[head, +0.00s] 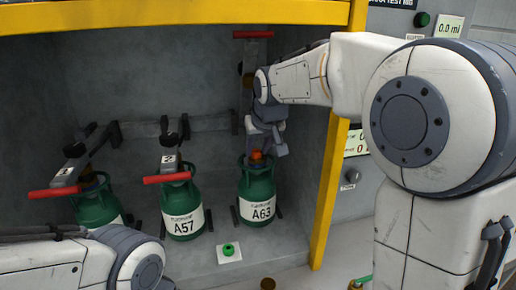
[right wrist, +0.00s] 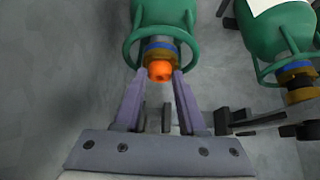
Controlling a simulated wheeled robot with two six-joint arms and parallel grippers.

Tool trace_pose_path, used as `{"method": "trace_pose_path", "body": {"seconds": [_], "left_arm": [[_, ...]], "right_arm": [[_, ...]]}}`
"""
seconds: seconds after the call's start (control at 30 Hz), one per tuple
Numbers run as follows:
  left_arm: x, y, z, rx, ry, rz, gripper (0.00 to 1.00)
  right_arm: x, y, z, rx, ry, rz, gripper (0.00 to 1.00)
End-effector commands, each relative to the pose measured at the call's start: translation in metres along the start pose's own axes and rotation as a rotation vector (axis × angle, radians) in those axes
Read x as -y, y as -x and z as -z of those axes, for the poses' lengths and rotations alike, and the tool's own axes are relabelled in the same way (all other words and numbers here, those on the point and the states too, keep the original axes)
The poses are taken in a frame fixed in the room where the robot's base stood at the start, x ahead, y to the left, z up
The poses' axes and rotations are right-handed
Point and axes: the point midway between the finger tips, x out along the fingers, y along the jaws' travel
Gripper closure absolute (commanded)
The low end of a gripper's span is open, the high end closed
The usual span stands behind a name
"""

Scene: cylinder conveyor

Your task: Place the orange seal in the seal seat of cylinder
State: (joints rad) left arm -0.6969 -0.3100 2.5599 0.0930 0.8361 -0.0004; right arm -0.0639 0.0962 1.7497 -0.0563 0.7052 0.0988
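The orange seal (head: 256,155) shows at the top of the green cylinder A63 (head: 257,184), below my right gripper (head: 262,148). In the right wrist view the seal (right wrist: 160,70) sits at the cylinder's neck, in line with the brass and blue valve parts (right wrist: 160,50). My right gripper's fingers (right wrist: 159,73) stand on either side of the seal with a small gap on each side, so it looks open. How deep the seal sits in the seat I cannot tell. My left arm shows at the lower left of the head view, but its gripper is out of frame.
Cylinder A57 (head: 182,208) and another green cylinder (head: 97,206) stand to the left under red-handled clamps (head: 167,179). A raised red handle (head: 253,35) is above A63. A small green part (head: 228,249) lies on a white plate in front. A yellow post (head: 331,190) stands at right.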

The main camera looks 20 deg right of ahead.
Motion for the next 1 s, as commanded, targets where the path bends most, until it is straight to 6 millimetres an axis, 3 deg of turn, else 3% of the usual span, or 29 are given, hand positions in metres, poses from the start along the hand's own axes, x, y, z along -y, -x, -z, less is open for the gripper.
{"method": "trace_pose_path", "body": {"seconds": [0.03, 0.27, 0.37, 0.53, 0.9, 1.0], "left_arm": [[0.000, -0.002, 0.000, 0.000, 0.000, 0.000, 0.31], [-0.001, 0.007, 0.000, 0.000, 0.000, 0.000, 0.31], [-0.001, 0.007, 0.001, 0.000, 0.000, 0.000, 0.31], [-0.001, 0.010, 0.001, 0.000, 0.000, 0.000, 0.31], [0.001, -0.007, -0.001, 0.000, 0.000, 0.000, 0.31], [0.002, -0.032, -0.002, 0.000, 0.000, 0.000, 0.31]], "right_arm": [[0.000, -0.011, -0.013, 0.041, 0.000, -0.002, 0.36], [0.000, -0.001, -0.006, 0.039, 0.000, -0.001, 0.36], [0.000, 0.013, -0.004, 0.035, 0.000, -0.001, 0.36], [0.000, 0.057, 0.000, 0.024, 0.000, -0.001, 0.36], [0.000, 0.105, -0.080, 0.021, 0.001, -0.001, 0.36], [0.000, 0.099, -0.082, 0.020, 0.001, -0.001, 0.36]]}}
